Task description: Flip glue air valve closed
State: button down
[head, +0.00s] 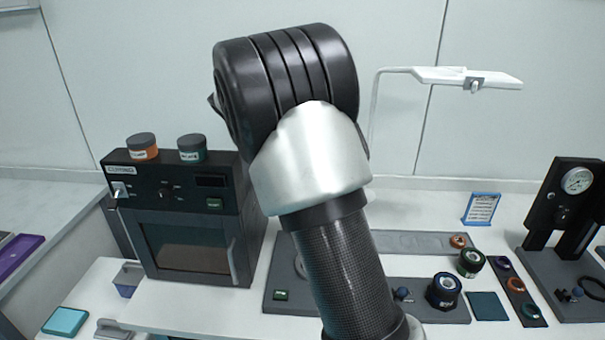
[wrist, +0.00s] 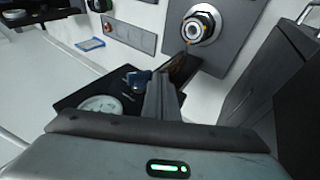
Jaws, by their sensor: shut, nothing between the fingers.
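In the wrist view my gripper (wrist: 162,76) is shut and empty, its fingers together over a dark panel (wrist: 75,97). A small blue knob or lever (wrist: 137,78) stands on this panel, just left of the fingertips. It looks like the air valve, but its position, open or closed, is too small to tell. I cannot tell whether the fingers touch it. A white round dial (wrist: 100,105) sits on the same panel, partly behind the gripper body. In the head view my arm hides the gripper and what is around it.
In the head view a dark oven (head: 190,250) stands left, with two jars on top. A gauge stand (head: 577,205) is at the right. Rolls, a blue-framed card (head: 481,208) and a white lamp (head: 465,76) are right of my arm. The wrist view shows a silver round fitting (wrist: 198,28).

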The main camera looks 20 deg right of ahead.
jog(key=shift+f+b, duration=0.3)
jog(key=shift+f, duration=0.25)
jog(key=shift+d+r, duration=0.1)
jog(key=shift+d, duration=0.05)
dwell(1.1)
jog(key=shift+s+d+r, duration=0.15)
jog(key=shift+s+d, duration=0.05)
jog(key=shift+d, duration=0.4)
jog(key=shift+r, duration=0.1)
jog(key=v, duration=1.7)
jog(key=shift+a+p, duration=0.3)
jog(key=shift+p, duration=0.15)
jog(key=shift+s, duration=0.1)
